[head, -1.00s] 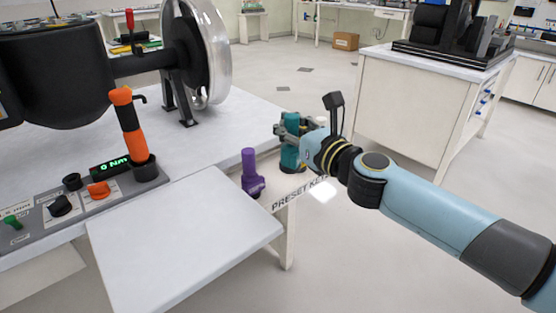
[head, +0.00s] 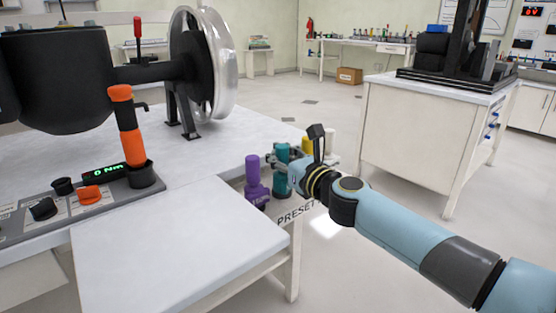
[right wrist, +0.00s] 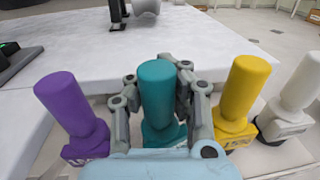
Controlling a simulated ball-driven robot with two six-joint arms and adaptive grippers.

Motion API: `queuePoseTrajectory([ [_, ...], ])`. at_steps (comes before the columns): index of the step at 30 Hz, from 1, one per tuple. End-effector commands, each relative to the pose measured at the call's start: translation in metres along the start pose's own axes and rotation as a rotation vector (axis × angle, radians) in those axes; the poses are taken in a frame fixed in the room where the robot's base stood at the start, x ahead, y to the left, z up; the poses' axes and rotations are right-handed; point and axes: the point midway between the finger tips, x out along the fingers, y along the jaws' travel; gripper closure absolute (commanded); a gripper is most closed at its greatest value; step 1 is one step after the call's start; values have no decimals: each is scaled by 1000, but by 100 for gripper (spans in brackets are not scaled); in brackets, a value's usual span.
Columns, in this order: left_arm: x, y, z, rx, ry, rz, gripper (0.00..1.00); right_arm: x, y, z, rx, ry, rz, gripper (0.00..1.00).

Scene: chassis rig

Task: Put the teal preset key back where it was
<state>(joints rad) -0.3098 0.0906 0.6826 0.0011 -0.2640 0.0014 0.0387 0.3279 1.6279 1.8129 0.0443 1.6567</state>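The teal preset key (head: 282,160) stands upright between the purple key (head: 257,183) and the yellow key (head: 308,145), at the white strip lettered "PRESET" (head: 297,214). My right gripper (right wrist: 160,95) has a finger on each side of the teal key (right wrist: 158,88) and looks shut on it. The key's lower end is partly hidden by my gripper, so I cannot tell whether it is fully seated. My left gripper is not in view.
In the right wrist view, a purple key (right wrist: 70,105) stands left of the gripper, a yellow key (right wrist: 240,95) close right, and a white key (right wrist: 293,100) beyond it. The bench (head: 175,240) has an orange-handled tool (head: 128,125) and a control panel. Open floor lies right.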

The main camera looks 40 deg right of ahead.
Motion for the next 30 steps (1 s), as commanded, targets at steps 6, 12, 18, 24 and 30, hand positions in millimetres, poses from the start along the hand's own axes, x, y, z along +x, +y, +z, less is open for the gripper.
queuePoseTrajectory([
  [6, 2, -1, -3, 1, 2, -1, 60, 0, 0, -3, 0, 0, 0, 96],
  [12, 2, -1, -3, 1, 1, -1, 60, 0, 0, -2, 0, 0, 0, 70],
  [18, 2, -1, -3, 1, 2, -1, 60, 0, 0, -2, 0, 0, 0, 65],
  [24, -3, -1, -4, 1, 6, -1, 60, -2, 0, 3, -1, 0, 0, 65],
  [30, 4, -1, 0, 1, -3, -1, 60, -41, 0, -3, -3, 5, 2, 65],
])
